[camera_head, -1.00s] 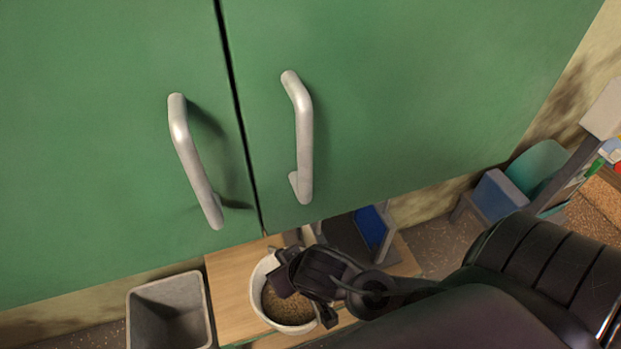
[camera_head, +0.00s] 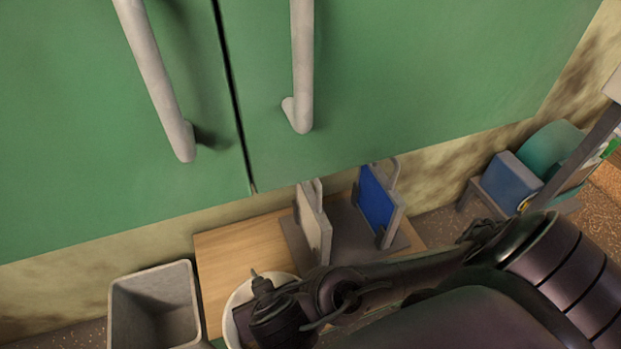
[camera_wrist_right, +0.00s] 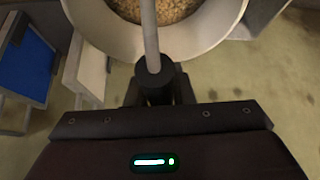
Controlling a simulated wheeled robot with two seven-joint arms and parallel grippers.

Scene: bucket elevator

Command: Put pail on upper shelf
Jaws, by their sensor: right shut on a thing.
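The white pail (camera_head: 236,301) is low in the head view, above or at the wooden surface's front edge, partly covered by my right arm. The right wrist view shows its pale rim (camera_wrist_right: 98,28) and brown grainy contents (camera_wrist_right: 178,10). My right gripper (camera_head: 268,290) is at the pail's top. In the right wrist view the right gripper (camera_wrist_right: 155,88) is shut on the pail's grey handle (camera_wrist_right: 149,38). Green cabinet doors (camera_head: 400,80) with two pale handles fill the upper head view, closed. No upper shelf can be made out. My left gripper is not in view.
A grey bin (camera_head: 153,300) stands left of the wooden surface (camera_head: 240,247). A rack with a white board (camera_head: 313,225) and a blue board (camera_head: 376,205) stands at its back right. A teal and blue chair (camera_head: 512,180) is farther right.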

